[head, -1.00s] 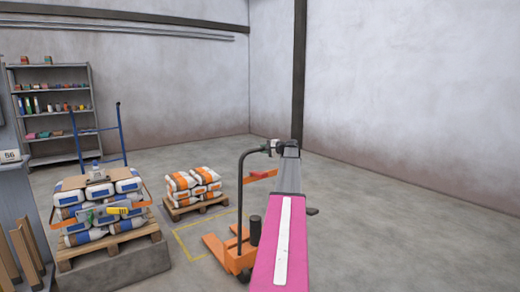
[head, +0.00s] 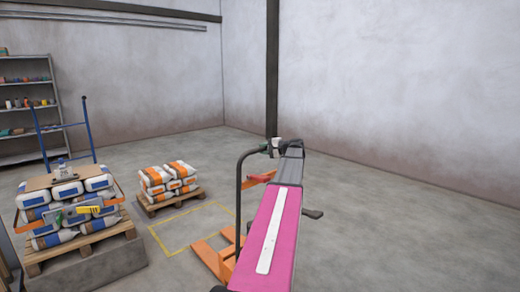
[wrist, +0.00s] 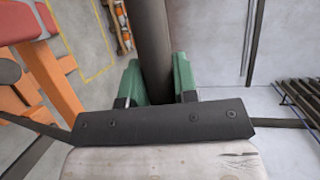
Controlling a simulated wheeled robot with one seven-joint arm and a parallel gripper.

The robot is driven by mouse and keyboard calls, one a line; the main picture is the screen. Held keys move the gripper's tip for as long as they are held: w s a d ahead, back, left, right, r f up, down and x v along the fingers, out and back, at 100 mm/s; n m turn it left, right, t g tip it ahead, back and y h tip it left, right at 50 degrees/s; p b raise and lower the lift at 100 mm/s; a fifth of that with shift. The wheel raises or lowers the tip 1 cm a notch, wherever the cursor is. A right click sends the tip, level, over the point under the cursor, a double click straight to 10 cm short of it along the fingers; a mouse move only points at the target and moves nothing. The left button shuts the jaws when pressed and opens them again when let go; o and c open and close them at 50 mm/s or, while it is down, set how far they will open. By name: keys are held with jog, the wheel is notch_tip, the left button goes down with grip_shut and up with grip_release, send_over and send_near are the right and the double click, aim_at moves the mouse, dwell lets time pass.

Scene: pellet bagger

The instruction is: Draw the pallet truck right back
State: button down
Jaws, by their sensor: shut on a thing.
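The orange pallet truck (head: 218,258) stands on the floor in front of me, its forks pointing towards a yellow floor outline. Its dark handle (head: 239,200) rises and bends over at the top, partly behind my pink arm. My gripper (head: 274,147) is at the top of the handle. In the wrist view, the green fingers of my gripper (wrist: 158,82) are shut on the dark handle bar (wrist: 153,45). The orange truck body also shows at the left of the wrist view (wrist: 55,80). The truck's rear is hidden by my arm.
A pallet of white and orange bags (head: 168,182) stands beyond the yellow outline (head: 160,243), which looks empty. A loaded pallet (head: 85,237) sits on a grey block at left, near a blue hand truck (head: 65,127) and shelving (head: 28,105). Floor at right is clear.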

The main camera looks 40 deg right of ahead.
jog(key=c, duration=0.9)
grip_release()
jog(key=v, duration=1.1)
